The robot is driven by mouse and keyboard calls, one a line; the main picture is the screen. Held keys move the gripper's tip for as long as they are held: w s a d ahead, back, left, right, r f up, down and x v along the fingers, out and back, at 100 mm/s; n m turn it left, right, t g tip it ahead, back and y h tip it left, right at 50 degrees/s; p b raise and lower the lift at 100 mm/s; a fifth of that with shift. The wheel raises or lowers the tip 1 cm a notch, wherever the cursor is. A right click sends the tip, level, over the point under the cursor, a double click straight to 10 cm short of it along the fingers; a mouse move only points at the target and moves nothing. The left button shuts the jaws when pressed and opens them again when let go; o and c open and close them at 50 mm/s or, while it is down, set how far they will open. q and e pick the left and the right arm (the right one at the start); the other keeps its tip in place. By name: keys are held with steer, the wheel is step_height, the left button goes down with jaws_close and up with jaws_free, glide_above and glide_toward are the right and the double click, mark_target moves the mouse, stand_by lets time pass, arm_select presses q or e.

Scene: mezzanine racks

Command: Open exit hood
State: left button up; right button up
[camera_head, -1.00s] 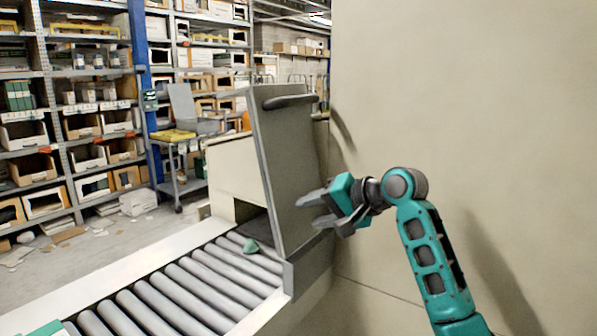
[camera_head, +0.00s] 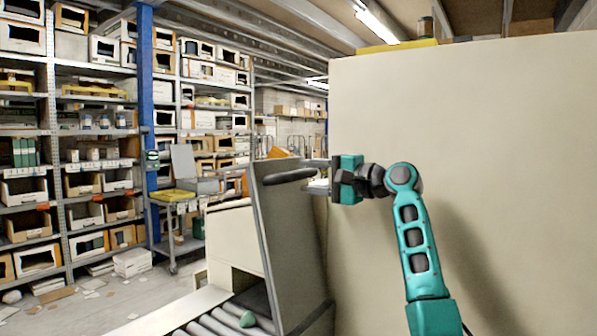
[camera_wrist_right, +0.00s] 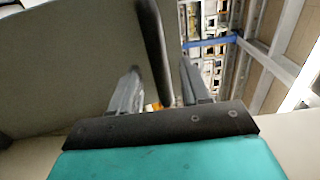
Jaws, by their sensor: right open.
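The exit hood is a grey panel (camera_head: 297,235) standing steeply, slightly tilted, at the far end of the roller conveyor. A dark bar handle (camera_head: 288,175) runs along its top edge. My right gripper (camera_head: 308,178) is open, at handle height just right of the handle. In the right wrist view, the handle (camera_wrist_right: 155,50) appears between the two open fingers (camera_wrist_right: 160,80), closer to the left one. I cannot tell whether a finger touches it. The hood panel (camera_wrist_right: 70,65) fills the left of that view. My left gripper is not in view.
A large beige wall (camera_head: 480,130) stands close behind my right arm. A small green piece (camera_head: 248,319) lies on the conveyor rollers (camera_head: 215,322). Stocked shelves (camera_head: 95,150) and a cart (camera_head: 178,215) stand at the left, with littered floor before them.

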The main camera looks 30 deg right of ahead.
mark_target(303, 175)
steer(key=shift+x, duration=1.9)
steer(key=shift+c, duration=0.4)
jaws_close()
